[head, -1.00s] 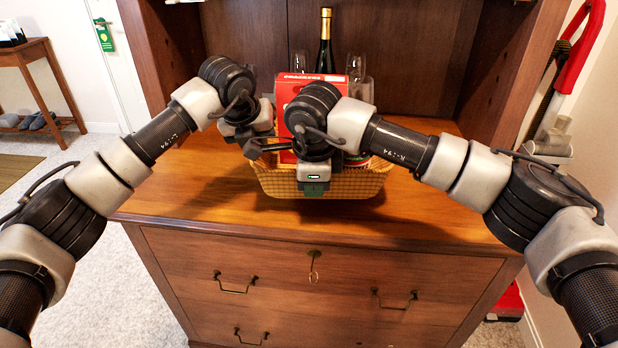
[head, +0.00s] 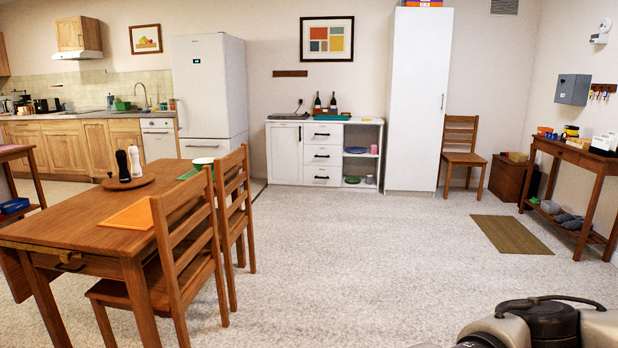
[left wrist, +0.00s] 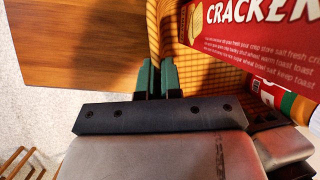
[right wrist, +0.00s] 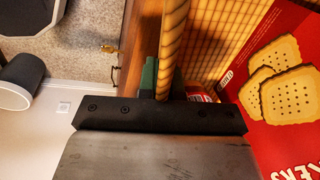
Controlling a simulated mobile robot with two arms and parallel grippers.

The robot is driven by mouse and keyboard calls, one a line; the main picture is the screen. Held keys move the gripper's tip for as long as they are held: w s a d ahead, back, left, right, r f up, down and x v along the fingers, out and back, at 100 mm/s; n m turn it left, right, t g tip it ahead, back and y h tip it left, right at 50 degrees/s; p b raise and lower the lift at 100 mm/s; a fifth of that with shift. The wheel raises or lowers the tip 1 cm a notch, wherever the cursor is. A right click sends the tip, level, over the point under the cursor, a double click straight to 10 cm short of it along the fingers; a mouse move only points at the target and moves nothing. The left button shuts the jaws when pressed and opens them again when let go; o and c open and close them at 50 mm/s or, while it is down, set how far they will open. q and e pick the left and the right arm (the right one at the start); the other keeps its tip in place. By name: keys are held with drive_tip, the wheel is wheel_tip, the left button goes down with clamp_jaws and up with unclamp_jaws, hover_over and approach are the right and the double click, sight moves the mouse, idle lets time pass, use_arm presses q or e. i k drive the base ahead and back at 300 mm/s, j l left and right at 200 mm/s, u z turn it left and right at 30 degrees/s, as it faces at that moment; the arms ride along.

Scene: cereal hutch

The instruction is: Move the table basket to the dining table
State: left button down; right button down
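The dining table (head: 65,222) stands at the left of the head view. The woven basket shows at the top of the left wrist view (left wrist: 174,52) and in the right wrist view (right wrist: 212,42). A red cracker box (left wrist: 265,38) is in it; the box also shows in the right wrist view (right wrist: 285,110). My left gripper (left wrist: 159,78) has its green fingers close together on the basket's edge. My right gripper (right wrist: 163,80) has its fingers around the basket's rim. Neither gripper nor the basket is in the head view.
An orange placemat (head: 128,213), a round wooden tray (head: 127,182) with two shakers, and a green mat with a bowl (head: 203,162) lie on the table. Two chairs (head: 190,250) stand at its right side. The carpet (head: 340,270) in the middle is clear.

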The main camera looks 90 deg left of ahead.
sight(68, 218)
drive_tip(key=u, duration=3.35)
drive_tip(key=i+j+u, duration=0.15)
drive_tip(key=u, duration=0.2)
drive_tip(key=i+u, duration=0.35)
drive_tip(key=i+j, duration=0.1)
drive_tip(key=i, duration=0.6)
drive_tip(key=i+j, duration=0.15)
drive_tip(key=i, duration=0.55)
drive_tip(key=i+j, duration=0.1)
drive_tip(key=i, duration=0.6)
